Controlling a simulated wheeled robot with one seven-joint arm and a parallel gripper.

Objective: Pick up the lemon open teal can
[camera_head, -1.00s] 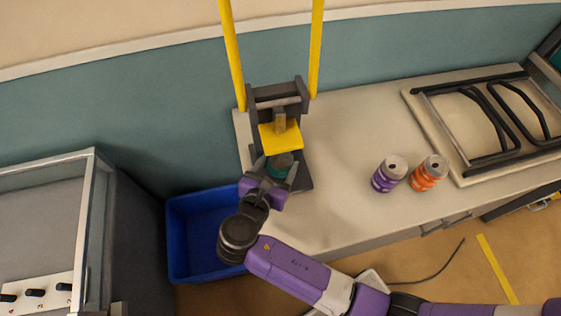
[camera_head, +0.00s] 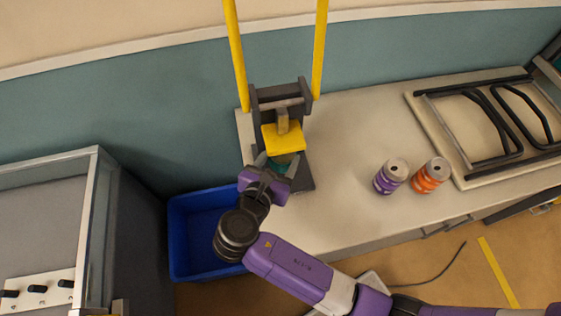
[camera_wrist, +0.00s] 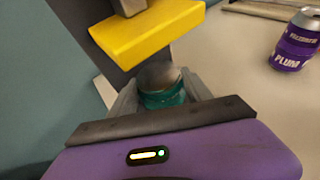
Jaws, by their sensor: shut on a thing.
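The teal can (camera_head: 284,168) stands low in the crusher, its upper part partly hidden by the yellow plate in the head view. In the wrist view the can (camera_wrist: 164,97) shows a grey top and teal side between my fingers. My gripper (camera_head: 277,166) is shut on it, with one finger on each side. The gripper also fills the lower part of the wrist view (camera_wrist: 168,100). The can's lower part and any lettering are hidden.
The yellow plate (camera_head: 284,137) of the dark crusher (camera_head: 305,172) is close to the can, with yellow uprights (camera_head: 237,55) behind. A purple plum can (camera_head: 390,177) and an orange can (camera_head: 431,175) stand right on the counter (camera_head: 350,130). A blue bin (camera_head: 190,270) is at left below.

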